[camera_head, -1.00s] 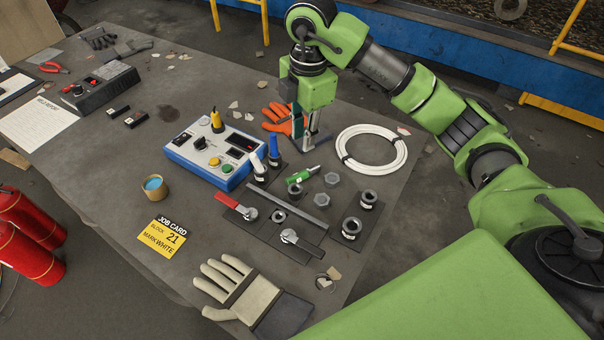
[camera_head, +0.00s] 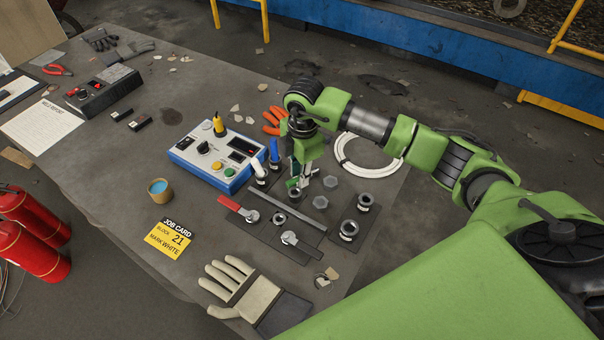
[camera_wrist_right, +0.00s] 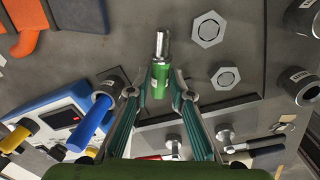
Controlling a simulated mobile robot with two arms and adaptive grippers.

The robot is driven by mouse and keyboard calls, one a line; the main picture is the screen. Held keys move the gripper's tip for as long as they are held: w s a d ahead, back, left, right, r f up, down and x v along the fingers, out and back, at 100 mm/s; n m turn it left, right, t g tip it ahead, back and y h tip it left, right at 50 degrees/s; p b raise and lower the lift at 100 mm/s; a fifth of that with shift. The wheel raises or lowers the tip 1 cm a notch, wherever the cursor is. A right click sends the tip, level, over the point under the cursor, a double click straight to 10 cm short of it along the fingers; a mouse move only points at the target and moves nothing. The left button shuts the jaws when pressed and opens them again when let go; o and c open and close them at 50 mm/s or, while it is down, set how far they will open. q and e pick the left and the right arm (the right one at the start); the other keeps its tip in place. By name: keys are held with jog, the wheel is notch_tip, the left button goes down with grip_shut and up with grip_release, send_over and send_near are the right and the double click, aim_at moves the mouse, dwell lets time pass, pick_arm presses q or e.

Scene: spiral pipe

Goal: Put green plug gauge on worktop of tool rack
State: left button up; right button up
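The green plug gauge (camera_wrist_right: 160,82) has a green handle and a silver end; in the right wrist view it lies on the grey table between my right fingers. In the head view it is mostly hidden by my right gripper (camera_head: 299,188). In the wrist view my right gripper (camera_wrist_right: 156,92) looks open, its fingertips on either side of the handle; any contact is unclear. I cannot pick out a tool rack. My left gripper is not in view.
A blue-white control box (camera_head: 213,155) with a blue-handled tool (camera_head: 275,152) is close to the left. Hex nuts (camera_head: 331,182), dark rings (camera_head: 349,230) and a clamp plate (camera_head: 270,238) surround the gauge. A white cable coil (camera_head: 368,170) lies behind.

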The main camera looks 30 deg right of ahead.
jog(key=shift+f, duration=0.45)
jog(key=shift+c, duration=0.4)
grip_shut()
jog(key=shift+w+r, duration=0.1)
jog(key=shift+r, duration=0.1)
